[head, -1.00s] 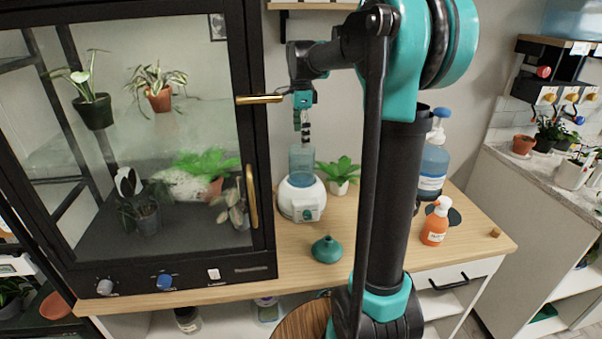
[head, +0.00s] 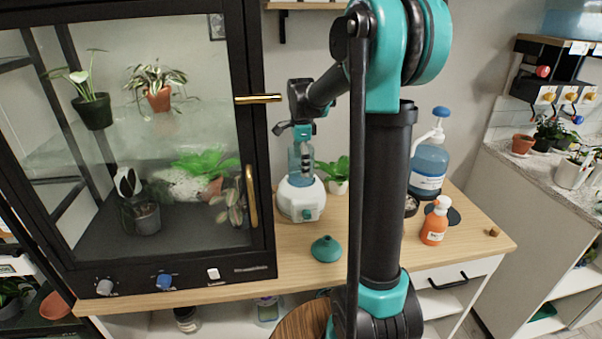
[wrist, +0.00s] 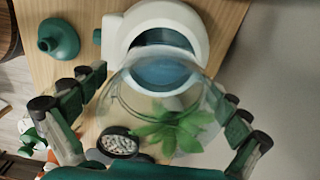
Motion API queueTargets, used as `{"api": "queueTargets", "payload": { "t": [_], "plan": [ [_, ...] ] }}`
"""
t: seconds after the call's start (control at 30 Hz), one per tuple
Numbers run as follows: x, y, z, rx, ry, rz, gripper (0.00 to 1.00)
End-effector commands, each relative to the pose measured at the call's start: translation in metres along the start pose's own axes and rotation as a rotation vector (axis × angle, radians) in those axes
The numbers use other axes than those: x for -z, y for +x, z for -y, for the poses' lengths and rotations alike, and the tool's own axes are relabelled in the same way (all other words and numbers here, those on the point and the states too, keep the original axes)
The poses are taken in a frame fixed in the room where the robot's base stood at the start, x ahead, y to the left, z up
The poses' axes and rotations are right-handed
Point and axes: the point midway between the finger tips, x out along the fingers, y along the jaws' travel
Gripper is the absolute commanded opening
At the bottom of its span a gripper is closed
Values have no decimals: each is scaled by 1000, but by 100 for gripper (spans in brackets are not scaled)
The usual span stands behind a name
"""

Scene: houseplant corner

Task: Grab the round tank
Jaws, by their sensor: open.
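The round tank (head: 293,158) is a clear bluish cylinder on the white rounded base (head: 300,200) at the back of the wooden counter. In the wrist view the clear tank (wrist: 160,98) stands upright in the middle of the picture, with the white base (wrist: 140,25) around its lower end. My gripper (head: 306,160) overlaps the tank in the head view and partly hides it. In the wrist view my gripper (wrist: 165,88) is open, with one finger on each side of the tank. Gaps show between the fingers and the tank wall.
A leafy green plant (head: 334,171) stands close to the right of the base. A teal funnel-shaped piece (head: 326,249) lies in front. The glass cabinet (head: 258,150) is close on the left. A blue pump bottle (head: 429,165) and an orange bottle (head: 434,222) stand to the right.

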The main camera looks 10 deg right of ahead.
Motion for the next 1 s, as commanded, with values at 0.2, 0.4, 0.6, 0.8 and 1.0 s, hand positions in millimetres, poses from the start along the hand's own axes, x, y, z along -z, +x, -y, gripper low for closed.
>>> {"api": "queueTargets", "payload": {
  "t": [0.2,0.4,0.6,0.8,1.0],
  "plan": [
    [0,0,0,0,0,0,87],
    [0,0,0,0,0,0,63],
    [0,-1,0,0,0,0,38],
    [0,-1,0,0,0,0,37],
    [0,-8,0,0,0,0,37]
  ]
}}
